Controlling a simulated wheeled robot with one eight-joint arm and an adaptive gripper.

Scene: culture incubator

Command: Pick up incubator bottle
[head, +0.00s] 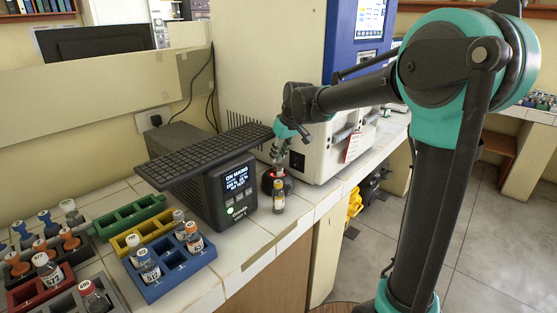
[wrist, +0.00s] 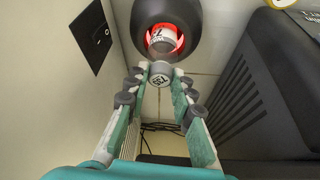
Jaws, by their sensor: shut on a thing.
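The incubator is a small round dark unit (head: 267,183) with a red glow, standing on the tiled counter. In the wrist view its ring (wrist: 140,14) surrounds a red-lit opening. The incubator bottle (wrist: 165,40) shows in that opening with a white label and a grey marked cap. My gripper (wrist: 160,74) has its fingertips closed on either side of that cap. In the head view my gripper (head: 281,152) reaches down over the incubator, and the held bottle is hard to make out there. How deep the bottle sits is hidden.
A small yellowish-capped bottle (head: 278,197) stands right in front of the incubator. A black display unit (head: 234,190) is close on the left, a large white machine (head: 262,70) behind and right. Coloured racks (head: 172,274) with bottles fill the left. The counter's front edge is near.

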